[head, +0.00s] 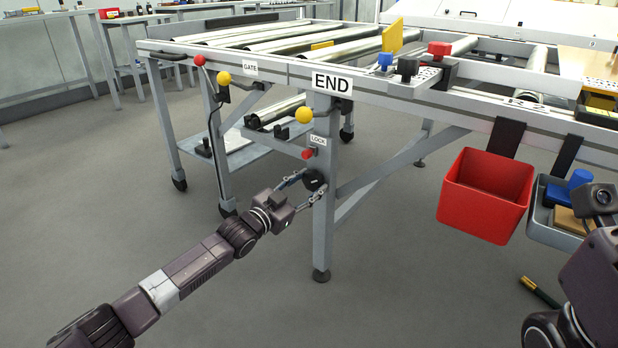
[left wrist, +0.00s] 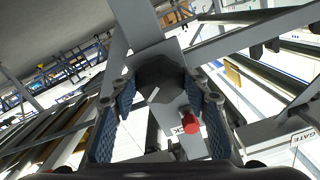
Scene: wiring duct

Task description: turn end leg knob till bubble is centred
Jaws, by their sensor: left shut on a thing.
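The end leg (head: 323,225) stands upright under the END sign (head: 332,83). A dark knob (head: 315,180) sits on it below a LOCK label and a red lever (head: 308,154). My left gripper (head: 314,183) is shut on the knob, one finger on each side. In the left wrist view the knob (left wrist: 160,78) is dark and faceted with a pale mark, between the blue-padded fingers (left wrist: 160,95). No bubble can be made out in either view. Part of my right arm shows at the lower right; its gripper fingers are out of view.
A red bin (head: 487,193) and a grey tray (head: 553,228) hang from the rail at right. A yellow ball handle (head: 304,116) is above the knob. A GATE label (head: 250,67) is left. A dark marker (head: 540,292) lies on the floor.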

